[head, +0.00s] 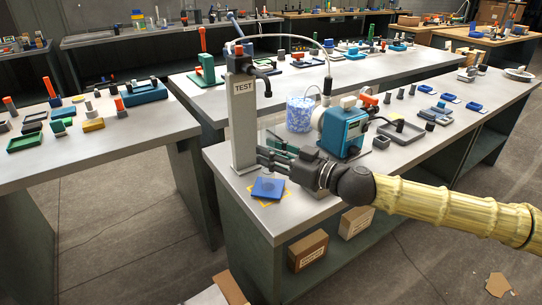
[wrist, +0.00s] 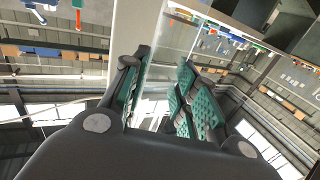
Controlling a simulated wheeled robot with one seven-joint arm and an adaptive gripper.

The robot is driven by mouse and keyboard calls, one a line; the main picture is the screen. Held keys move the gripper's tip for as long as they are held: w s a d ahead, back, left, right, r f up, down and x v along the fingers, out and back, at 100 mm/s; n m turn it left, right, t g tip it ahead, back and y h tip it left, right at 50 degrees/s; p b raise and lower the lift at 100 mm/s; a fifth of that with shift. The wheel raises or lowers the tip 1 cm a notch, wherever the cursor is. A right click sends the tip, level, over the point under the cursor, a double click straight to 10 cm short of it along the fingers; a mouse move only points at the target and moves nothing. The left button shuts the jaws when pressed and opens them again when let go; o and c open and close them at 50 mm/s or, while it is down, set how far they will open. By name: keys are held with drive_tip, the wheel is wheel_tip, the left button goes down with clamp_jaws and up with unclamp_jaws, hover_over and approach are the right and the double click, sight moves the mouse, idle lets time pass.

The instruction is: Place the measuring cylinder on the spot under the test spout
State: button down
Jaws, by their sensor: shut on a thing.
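My gripper (head: 268,160) is at the foot of the grey TEST post (head: 243,125), low over the near corner of the bench. It is shut on the measuring cylinder, a clear, faint shape (wrist: 155,105) between the green-padded fingers in the wrist view. In the head view the cylinder is hardly visible against the fingers and post. A flat blue square (head: 268,188) lies below the fingers, within a yellow outline (head: 257,200) on the bench. The test spout (head: 266,88) sticks out from the post above. I cannot tell whether the cylinder touches the blue square.
A blue pump (head: 343,130) and a clear tank of bluish contents (head: 299,114) stand behind and right of my gripper. A thin hose (head: 290,37) arches above. Grey trays and small parts cover the bench to the right. The bench's front edge is close to the blue square.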

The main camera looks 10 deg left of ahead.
drive_tip(key=shift+f, duration=0.35)
drive_tip(key=c, duration=1.1)
unclamp_jaws()
drive_tip(key=v, duration=1.2)
